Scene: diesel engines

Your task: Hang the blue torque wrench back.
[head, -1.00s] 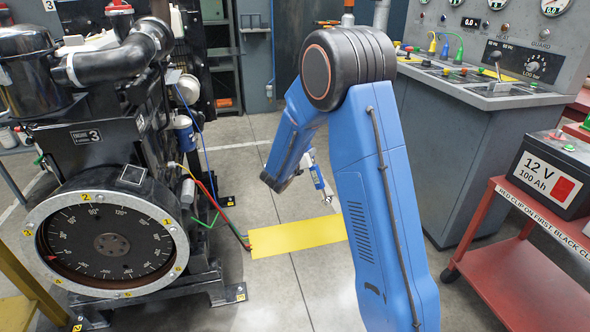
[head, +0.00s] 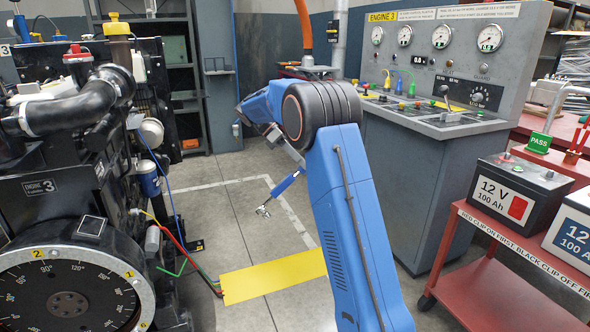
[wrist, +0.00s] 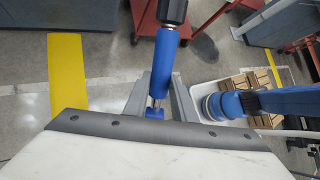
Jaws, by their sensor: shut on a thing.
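The blue torque wrench (head: 287,186) hangs from my gripper (head: 297,163) in the head view, tilted with its bright metal ratchet end low and to the left, clear of the floor. In the wrist view my gripper (wrist: 160,101) is shut on the wrench, whose blue grip (wrist: 165,65) and black part stick out beyond the fingers. My arm hides part of the gripper in the head view. I cannot make out an empty hook or holder for the wrench.
An engine with a graduated dial (head: 68,303) stands at left. A yellow floor plate (head: 272,280) lies below. The grey control console (head: 420,170) and a red cart (head: 505,300) with batteries are at right. A grey cabinet (head: 222,80) stands behind open floor.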

